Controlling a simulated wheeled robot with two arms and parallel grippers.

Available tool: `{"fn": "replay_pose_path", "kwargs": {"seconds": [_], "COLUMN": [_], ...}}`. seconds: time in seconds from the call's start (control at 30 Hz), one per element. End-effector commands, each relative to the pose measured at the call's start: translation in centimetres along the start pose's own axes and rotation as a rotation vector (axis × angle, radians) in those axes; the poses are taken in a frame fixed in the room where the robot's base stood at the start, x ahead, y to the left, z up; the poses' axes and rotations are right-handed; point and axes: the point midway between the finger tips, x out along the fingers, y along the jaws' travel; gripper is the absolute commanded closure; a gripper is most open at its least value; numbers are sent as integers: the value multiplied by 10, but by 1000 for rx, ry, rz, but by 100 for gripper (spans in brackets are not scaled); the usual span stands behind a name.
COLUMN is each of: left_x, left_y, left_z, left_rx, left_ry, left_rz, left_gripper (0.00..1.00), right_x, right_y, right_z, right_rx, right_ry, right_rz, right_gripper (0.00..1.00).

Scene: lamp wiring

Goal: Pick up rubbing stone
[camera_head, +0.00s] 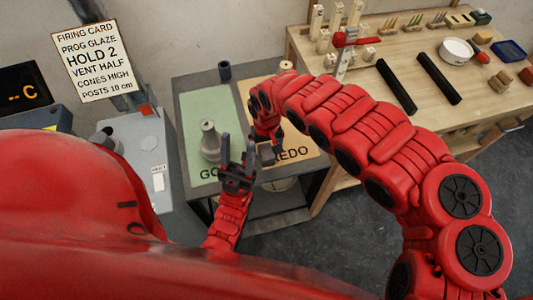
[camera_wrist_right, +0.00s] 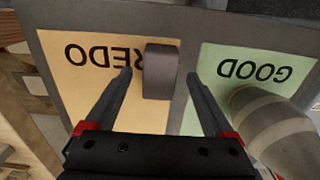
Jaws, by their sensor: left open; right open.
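The rubbing stone (camera_wrist_right: 160,84) is a grey block lying between the orange REDO area (camera_wrist_right: 90,75) and the green GOOD area, over the grey strip and the REDO edge. In the right wrist view my right gripper (camera_wrist_right: 158,73) is open, with one finger on each side of the stone and visible gaps on both sides. In the head view my right gripper (camera_head: 270,148) is over the table's front part, partly hidden by its arm. My left gripper (camera_head: 239,172) is open and empty, pointing up near the table's front edge.
A grey bottle-shaped pot (camera_head: 210,142) stands on the green GOOD area (camera_head: 198,108), close beside my right gripper. A dark cup (camera_head: 225,71) stands at the table's back. A wooden bench (camera_head: 375,85) with tools and a white bowl (camera_head: 455,51) is at the right.

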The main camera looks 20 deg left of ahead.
Motion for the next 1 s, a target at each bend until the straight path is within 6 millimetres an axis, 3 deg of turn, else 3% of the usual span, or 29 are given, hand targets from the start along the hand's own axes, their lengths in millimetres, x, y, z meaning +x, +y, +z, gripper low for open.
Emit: {"fn": "replay_pose_path", "kwargs": {"seconds": [0.2,0.43,0.9,0.93,1.0], "left_x": [2,2,2,2,2], "left_y": [0,0,0,0,0], "left_z": [0,0,0,0,0], "left_rx": [0,0,0,0,0], "left_ry": [0,0,0,0,0], "left_rz": [0,0,0,0,0], "left_gripper": [50,50,50,50,50], "right_x": [22,24,23,23,23], "right_y": [0,0,0,0,0], "right_z": [0,0,0,0,0], "right_rx": [1,1,1,1,1], "right_ry": [-1,0,-1,-1,-1], "right_rz": [-1,1,1,0,0], "right_gripper": [12,12,95,100,100]}}
